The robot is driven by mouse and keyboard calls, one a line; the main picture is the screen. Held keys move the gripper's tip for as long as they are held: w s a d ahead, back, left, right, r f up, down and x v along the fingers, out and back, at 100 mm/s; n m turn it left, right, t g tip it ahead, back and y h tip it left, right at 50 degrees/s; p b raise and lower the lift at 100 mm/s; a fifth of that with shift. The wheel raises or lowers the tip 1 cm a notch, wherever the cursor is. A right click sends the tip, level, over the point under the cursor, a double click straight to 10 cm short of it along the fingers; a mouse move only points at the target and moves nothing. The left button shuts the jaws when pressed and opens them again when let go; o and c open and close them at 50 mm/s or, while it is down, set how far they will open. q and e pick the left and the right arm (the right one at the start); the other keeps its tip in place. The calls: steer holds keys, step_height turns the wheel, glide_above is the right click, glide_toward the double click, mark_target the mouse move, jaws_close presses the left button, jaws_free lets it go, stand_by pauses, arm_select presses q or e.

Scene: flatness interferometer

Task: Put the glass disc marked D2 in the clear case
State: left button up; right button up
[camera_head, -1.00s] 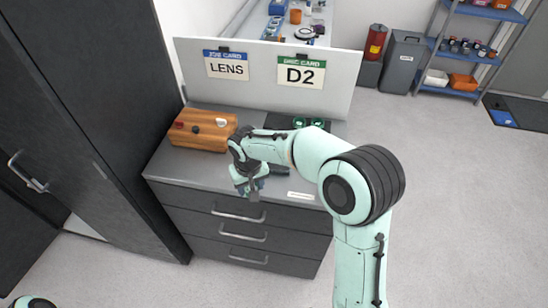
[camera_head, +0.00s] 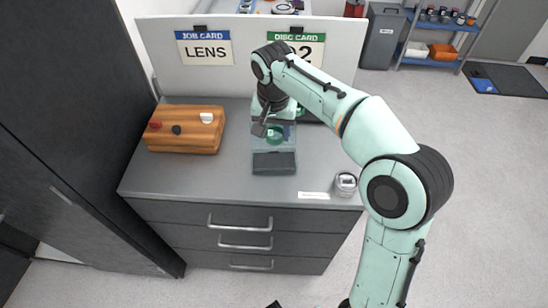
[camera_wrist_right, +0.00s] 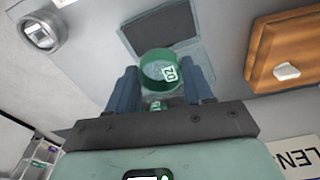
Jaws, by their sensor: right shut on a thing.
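My right gripper (camera_head: 272,127) is over the counter, at the back part of the clear case (camera_head: 274,168). In the right wrist view the gripper (camera_wrist_right: 160,82) is shut on a green-edged glass disc (camera_wrist_right: 158,66) between its blue fingers. The disc has a white mark that looks like D2, seen turned. The clear case (camera_wrist_right: 192,27) lies open beyond the disc in that view; the disc looks apart from it, but the height gap is hard to judge. My left gripper cannot be made out.
A wooden block (camera_head: 185,128) with several knobs stands at left. A dark tray (camera_head: 308,117) is partly hidden behind my arm. A small round metal item (camera_head: 345,184) and a white label strip (camera_head: 314,195) are at the front right. An upright card panel (camera_head: 255,70) bounds the back.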

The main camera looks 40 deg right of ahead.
mark_target(274, 161)
step_height(274, 161, down, 10)
steer(key=shift+w+r+b, duration=0.1)
steer(key=shift+r+b, duration=0.05)
steer(key=shift+b, duration=0.6)
steer(key=o, duration=1)
steer(key=shift+o, duration=0.2)
steer(key=shift+r, duration=0.45)
steer(key=r, duration=0.3)
steer(key=r+p, duration=0.1)
steer(key=r, duration=0.3)
steer(key=s+a+r+p, duration=0.1)
steer(key=r, duration=0.3)
